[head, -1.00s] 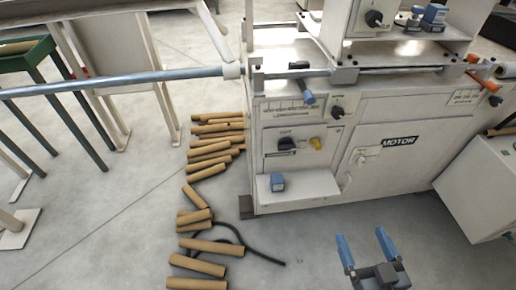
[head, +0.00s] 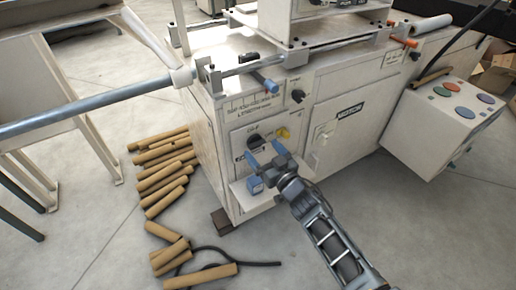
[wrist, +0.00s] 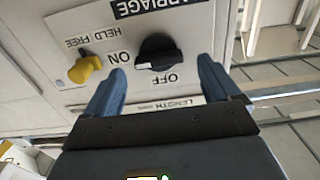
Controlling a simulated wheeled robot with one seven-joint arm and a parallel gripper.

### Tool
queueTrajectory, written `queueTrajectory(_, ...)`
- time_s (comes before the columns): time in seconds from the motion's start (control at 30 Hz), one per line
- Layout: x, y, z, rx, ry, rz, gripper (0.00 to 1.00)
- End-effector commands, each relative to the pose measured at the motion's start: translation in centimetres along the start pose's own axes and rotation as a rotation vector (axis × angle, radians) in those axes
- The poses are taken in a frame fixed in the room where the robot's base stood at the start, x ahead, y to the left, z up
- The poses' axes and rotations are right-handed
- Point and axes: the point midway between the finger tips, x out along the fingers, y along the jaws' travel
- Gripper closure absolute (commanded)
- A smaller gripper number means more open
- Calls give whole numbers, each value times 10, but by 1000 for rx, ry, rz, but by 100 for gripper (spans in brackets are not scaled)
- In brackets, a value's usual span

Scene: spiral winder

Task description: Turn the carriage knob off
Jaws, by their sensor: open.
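The black carriage knob (head: 254,141) is on the white front panel of the winder. In the wrist view the knob (wrist: 156,50) appears upside down with the panel, between labels reading ON and OFF; I cannot tell for certain which its pointer marks. My gripper (head: 264,154) is open, with blue fingers just in front of and slightly below the knob in the head view. In the wrist view its fingertips (wrist: 162,64) lie either side of the knob, with nothing between them. Contact does not show.
A yellow knob (wrist: 85,69) labelled HELD FREE sits close beside the carriage knob. A small blue block (head: 255,185) rests on the ledge below. Cardboard tubes (head: 165,175) and a black cable lie on the floor. A sloped button box (head: 445,120) stands to the right.

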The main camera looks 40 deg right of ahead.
Motion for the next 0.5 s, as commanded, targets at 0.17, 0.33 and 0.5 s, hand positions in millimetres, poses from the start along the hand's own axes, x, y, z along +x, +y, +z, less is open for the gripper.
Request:
queueTrajectory(0.17,20,0,1,-2,1,-1,11)
queueTrajectory(0.33,26,0,0,-2,-1,-1,11)
queueTrajectory(0.5,26,0,0,-1,-1,-1,11)
